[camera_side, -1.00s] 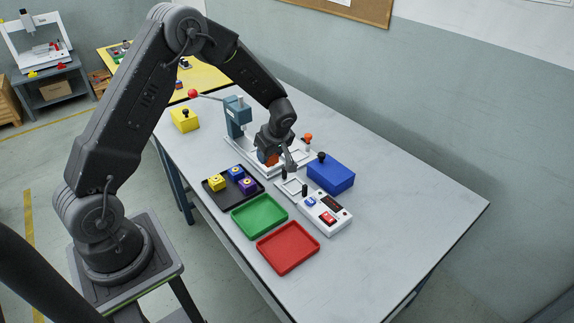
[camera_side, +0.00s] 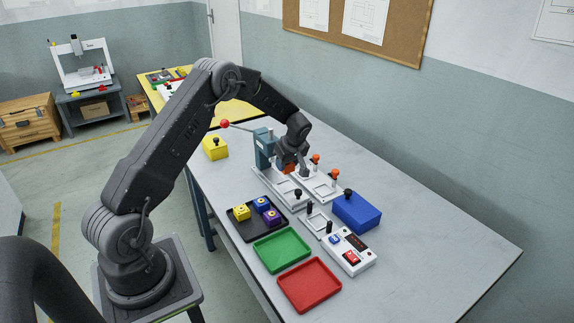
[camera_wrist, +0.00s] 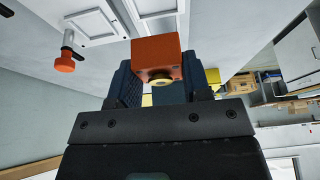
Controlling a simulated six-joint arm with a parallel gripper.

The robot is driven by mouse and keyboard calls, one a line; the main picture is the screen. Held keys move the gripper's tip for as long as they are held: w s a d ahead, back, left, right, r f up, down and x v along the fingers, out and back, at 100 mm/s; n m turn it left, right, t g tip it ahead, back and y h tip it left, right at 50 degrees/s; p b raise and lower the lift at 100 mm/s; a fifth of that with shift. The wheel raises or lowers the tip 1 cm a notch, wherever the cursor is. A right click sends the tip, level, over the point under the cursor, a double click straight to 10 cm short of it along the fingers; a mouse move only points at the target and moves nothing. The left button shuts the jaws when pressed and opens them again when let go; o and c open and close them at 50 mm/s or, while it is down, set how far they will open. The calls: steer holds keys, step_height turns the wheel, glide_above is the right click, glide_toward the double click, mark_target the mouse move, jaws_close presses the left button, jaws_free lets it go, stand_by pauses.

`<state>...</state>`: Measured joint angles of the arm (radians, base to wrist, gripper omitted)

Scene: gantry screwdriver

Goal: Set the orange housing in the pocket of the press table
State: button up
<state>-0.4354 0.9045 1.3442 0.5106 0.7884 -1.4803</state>
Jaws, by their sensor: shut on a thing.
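My gripper (camera_side: 291,167) is shut on the orange housing (camera_side: 287,169), a small block. In the wrist view the housing (camera_wrist: 157,54) sits between the two dark jaws (camera_wrist: 160,84), a brass-coloured round part on its face towards me. In the side view my gripper and the housing are just right of the teal press (camera_side: 264,146), seemingly above its pale base (camera_side: 272,182). The gripper and housing cover part of the pale fixtures, so the pocket is not clearly visible. The gap beneath the housing cannot be judged.
A pale plate with orange-knobbed posts (camera_side: 316,160) stands just right. A blue box (camera_side: 356,211), a switch box (camera_side: 348,252), a black tray of coloured blocks (camera_side: 243,228), and green (camera_side: 282,249) and red trays (camera_side: 309,286) are nearer. The table's right side is clear.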

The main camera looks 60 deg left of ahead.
mark_target(288, 172)
steer(key=shift+f, duration=2.65)
steer(key=shift+f, duration=0.65)
steer(key=o, duration=1.3)
steer(key=shift+c, duration=0.2)
steer(key=shift+r, duration=3.95)
